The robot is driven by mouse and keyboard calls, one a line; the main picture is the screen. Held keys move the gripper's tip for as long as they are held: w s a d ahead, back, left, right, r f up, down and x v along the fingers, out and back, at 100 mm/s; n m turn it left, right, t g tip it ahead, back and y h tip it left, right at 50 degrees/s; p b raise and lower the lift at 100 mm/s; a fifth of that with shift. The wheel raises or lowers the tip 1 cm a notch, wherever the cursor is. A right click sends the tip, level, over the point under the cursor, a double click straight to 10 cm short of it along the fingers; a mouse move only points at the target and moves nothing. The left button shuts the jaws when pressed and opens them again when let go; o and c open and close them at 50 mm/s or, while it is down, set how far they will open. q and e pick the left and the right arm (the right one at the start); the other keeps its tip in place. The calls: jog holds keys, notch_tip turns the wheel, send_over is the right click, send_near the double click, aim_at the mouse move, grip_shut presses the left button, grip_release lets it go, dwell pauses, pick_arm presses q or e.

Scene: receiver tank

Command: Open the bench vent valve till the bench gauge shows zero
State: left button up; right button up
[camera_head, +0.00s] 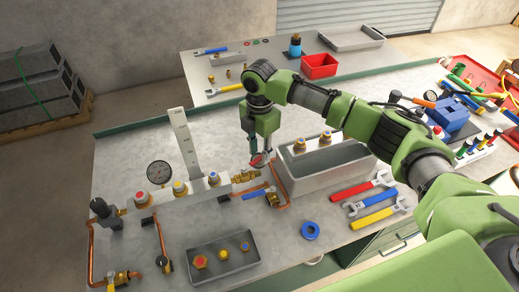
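My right gripper (262,160) points down over the bench, in front of the left end of a grey open tank. A small red part (257,160), perhaps a valve handle, shows at its fingertips; I cannot tell whether the fingers grip it. Below it are brass fittings (245,176) and a blue lever (255,187). Which part is the bench vent valve is unclear. My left gripper is not in view.
The grey tank (300,188) stands right of the fittings. Several wrenches (370,202) lie right of it. A grey tray (223,269) of fittings and a blue ring (310,230) are near the front. A tall white scale plate (184,140) stands behind the pipe row.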

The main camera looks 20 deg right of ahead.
jog(key=shift+f, duration=0.4)
grip_shut()
